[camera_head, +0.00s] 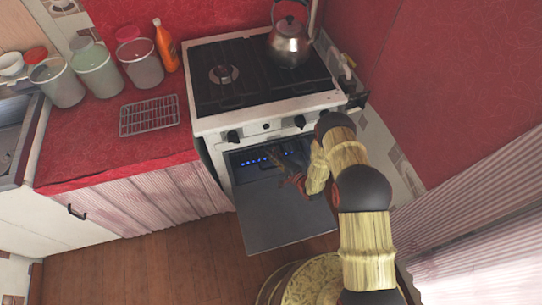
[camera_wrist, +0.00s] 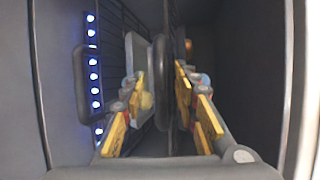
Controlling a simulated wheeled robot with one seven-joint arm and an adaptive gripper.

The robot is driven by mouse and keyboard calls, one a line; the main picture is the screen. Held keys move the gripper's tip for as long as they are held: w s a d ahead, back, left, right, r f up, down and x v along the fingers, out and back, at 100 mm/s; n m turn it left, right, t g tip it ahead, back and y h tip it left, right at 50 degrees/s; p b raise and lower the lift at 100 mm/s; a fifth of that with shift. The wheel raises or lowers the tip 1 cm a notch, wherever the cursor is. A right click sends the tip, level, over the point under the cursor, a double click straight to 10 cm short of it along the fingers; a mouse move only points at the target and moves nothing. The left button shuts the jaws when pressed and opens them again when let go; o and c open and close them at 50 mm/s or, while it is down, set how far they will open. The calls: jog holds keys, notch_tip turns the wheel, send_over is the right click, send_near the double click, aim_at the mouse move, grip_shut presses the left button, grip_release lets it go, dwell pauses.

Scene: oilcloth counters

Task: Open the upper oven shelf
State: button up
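The white oven (camera_head: 262,130) stands below the hob, with its grey door (camera_head: 285,215) folded down and its dark inside showing. A row of blue lights (camera_head: 252,162) runs along the inside; the lights also show at the left of the wrist view (camera_wrist: 93,75). My gripper (camera_head: 277,158) reaches into the opening. In the wrist view my gripper's yellow-padded fingers (camera_wrist: 162,88) are apart. A dark upright rounded edge (camera_wrist: 169,75), perhaps part of a shelf, lies between them; I cannot tell whether they touch it. My arm hides the oven's right side.
A kettle (camera_head: 290,42) stands on the hob (camera_head: 230,85). A wire rack (camera_head: 149,116), an orange bottle (camera_head: 166,46) and several jars stand on the red counter (camera_head: 75,145). A round patterned thing (camera_head: 318,285) is near my base. The wooden floor (camera_head: 180,270) at front left is clear.

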jog(key=shift+w+a+f, duration=0.1)
jog(key=shift+w+a, duration=0.1)
jog(key=shift+w, duration=0.05)
jog(key=shift+c, duration=0.3)
grip_shut()
dwell(0.6)
